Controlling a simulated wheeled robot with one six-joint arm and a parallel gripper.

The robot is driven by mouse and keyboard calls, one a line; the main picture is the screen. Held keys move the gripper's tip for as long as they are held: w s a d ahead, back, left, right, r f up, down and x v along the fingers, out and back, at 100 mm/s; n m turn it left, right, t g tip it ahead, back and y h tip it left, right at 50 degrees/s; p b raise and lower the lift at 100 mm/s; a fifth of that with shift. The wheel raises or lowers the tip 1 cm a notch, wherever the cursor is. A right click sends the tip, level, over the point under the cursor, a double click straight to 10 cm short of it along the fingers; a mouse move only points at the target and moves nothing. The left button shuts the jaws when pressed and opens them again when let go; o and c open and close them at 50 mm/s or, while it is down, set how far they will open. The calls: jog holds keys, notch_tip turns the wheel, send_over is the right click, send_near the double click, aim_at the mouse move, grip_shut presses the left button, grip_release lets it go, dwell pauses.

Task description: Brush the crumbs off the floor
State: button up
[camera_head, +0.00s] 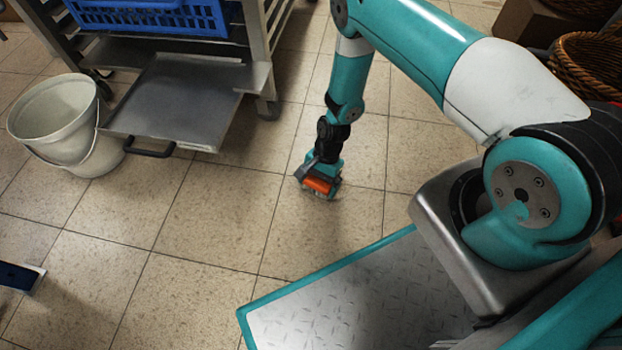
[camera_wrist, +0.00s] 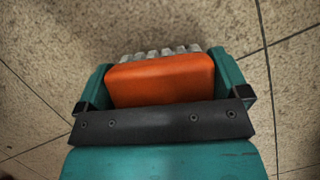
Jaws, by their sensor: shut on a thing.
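My gripper (camera_head: 319,178) is low over the tiled floor (camera_head: 215,215), near the middle of the head view. It is shut on an orange brush (camera_head: 318,187). In the wrist view the brush's orange block (camera_wrist: 160,80) sits between the two teal fingers, with pale bristle tufts along its far edge. I cannot tell whether the bristles touch the floor. No crumbs can be made out clearly on the speckled tiles in either view.
A flat metal pan (camera_head: 175,100) with a dark handle juts from a metal rack (camera_head: 258,45) holding a blue crate (camera_head: 150,18). A pale bucket (camera_head: 60,125) stands at left. A dark blue object (camera_head: 18,277) lies lower left. A wicker basket (camera_head: 585,65) is upper right. The middle floor is open.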

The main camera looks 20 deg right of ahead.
jog(key=shift+s+d+f+p, duration=0.1)
jog(key=shift+s+d+p, duration=0.2)
jog(key=shift+s+d, duration=0.35)
jog(key=shift+s+d+f+p, duration=0.1)
jog(key=shift+s+d+p, duration=0.3)
jog(key=shift+d, duration=0.45)
